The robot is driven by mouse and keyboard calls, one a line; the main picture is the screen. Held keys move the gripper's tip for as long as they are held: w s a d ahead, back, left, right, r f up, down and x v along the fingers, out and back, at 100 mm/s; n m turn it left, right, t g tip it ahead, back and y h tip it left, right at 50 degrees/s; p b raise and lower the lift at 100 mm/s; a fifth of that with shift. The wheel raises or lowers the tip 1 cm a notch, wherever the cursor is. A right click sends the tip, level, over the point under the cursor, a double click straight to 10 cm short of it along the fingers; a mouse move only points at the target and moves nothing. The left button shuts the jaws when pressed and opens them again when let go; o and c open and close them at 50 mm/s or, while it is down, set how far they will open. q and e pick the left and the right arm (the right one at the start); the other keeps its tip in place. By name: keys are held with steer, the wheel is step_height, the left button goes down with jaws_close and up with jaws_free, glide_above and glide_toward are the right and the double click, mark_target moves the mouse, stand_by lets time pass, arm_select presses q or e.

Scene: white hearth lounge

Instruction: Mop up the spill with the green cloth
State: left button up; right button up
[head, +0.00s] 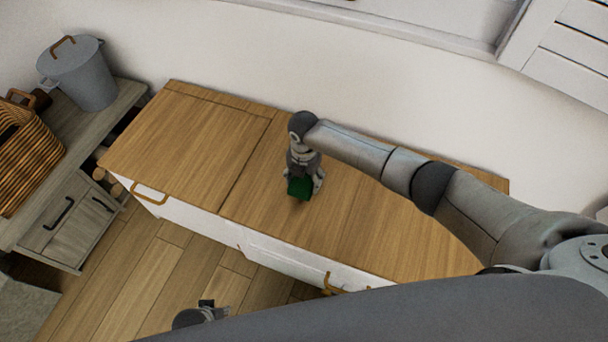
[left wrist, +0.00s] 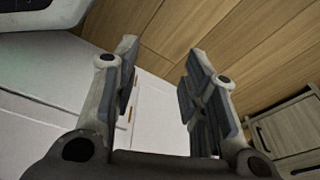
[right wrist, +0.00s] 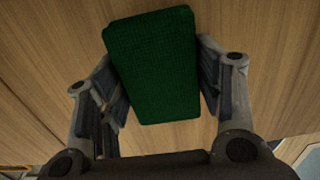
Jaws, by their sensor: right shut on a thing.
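The green cloth (head: 299,188) is a small dark green block-like pad at the middle of the wooden counter top (head: 190,135). My right gripper (head: 303,178) points down and is shut on the cloth. In the right wrist view the cloth (right wrist: 154,65) sits between the two fingers, over the wood; I cannot tell whether it touches it. No spill can be made out; the cloth, gripper or arm may hide it. My left gripper (head: 207,309) is low in front of the cabinet, over the floor. In the left wrist view it (left wrist: 160,75) is open and empty.
A grey lidded bin (head: 80,75) and a wicker basket (head: 28,150) stand on a grey wooden cabinet (head: 70,215) at the left. A white wall (head: 300,65) runs behind the counter. The counter's left part is clear. The white front has brass-coloured handles (head: 150,194).

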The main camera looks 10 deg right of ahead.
mark_target(304, 190)
steer(key=shift+s+a+p, duration=0.1)
steer(key=shift+s+p, duration=0.35)
steer(key=shift+s, duration=0.05)
steer(key=shift+s+a+p, duration=0.1)
steer(key=shift+s+p, duration=0.45)
arm_select(q)
steer(key=s+a+f, duration=0.1)
steer(key=s+f, duration=0.3)
steer(key=f, duration=0.1)
steer(key=shift+s+f+p, duration=0.35)
steer(key=shift+p, duration=0.1)
arm_select(e)
steer(key=shift+s+a, duration=0.1)
steer(key=shift+s, duration=0.4)
arm_select(q)
steer(key=shift+s+a+f+p, duration=0.3)
steer(key=shift+a+f, duration=0.05)
arm_select(e)
steer(key=shift+s, duration=0.3)
